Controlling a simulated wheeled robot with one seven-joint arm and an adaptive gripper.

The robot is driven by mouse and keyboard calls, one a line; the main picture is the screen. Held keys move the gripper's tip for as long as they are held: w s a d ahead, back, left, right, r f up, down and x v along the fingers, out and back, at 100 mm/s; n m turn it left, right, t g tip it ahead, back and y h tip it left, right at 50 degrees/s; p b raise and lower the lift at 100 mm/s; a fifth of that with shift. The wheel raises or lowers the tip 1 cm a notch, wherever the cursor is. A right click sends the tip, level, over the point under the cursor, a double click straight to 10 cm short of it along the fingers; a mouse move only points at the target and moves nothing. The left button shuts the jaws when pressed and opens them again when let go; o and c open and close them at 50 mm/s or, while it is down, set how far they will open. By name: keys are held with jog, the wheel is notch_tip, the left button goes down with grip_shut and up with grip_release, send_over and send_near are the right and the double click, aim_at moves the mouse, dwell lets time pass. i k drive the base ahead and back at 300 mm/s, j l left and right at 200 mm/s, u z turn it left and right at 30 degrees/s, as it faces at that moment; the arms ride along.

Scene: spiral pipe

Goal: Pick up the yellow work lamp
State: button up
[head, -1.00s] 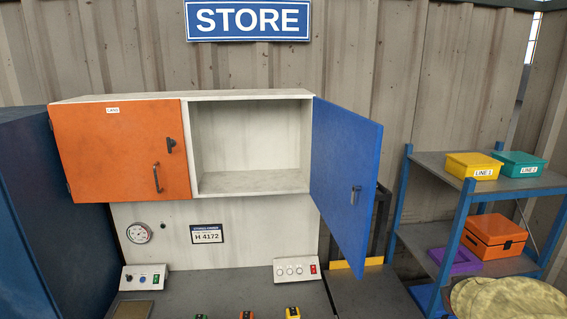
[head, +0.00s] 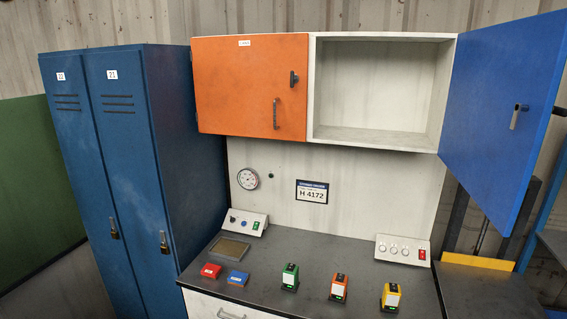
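The yellow work lamp (head: 391,296) stands upright on the dark worktop (head: 330,262), near its front edge at the right. An orange lamp (head: 339,287) and a green lamp (head: 290,277) of the same kind stand in a row to its left. Each has a pale front panel. My gripper is not in view.
The blue cabinet door (head: 506,110) hangs open above the worktop's right end; the orange door (head: 250,88) is shut. Blue lockers (head: 130,140) stand left.

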aim_at(390, 300)
jog(key=i+l+u, duration=0.1)
jog(key=l, duration=0.45)
jog(key=i+l+u, duration=0.1)
jog(key=l, duration=0.45)
jog(key=i+l, duration=0.2)
jog(key=l, duration=0.35)
jog(key=i+l+u, duration=0.15)
jog(key=l, duration=0.4)
jog(key=k, duration=0.05)
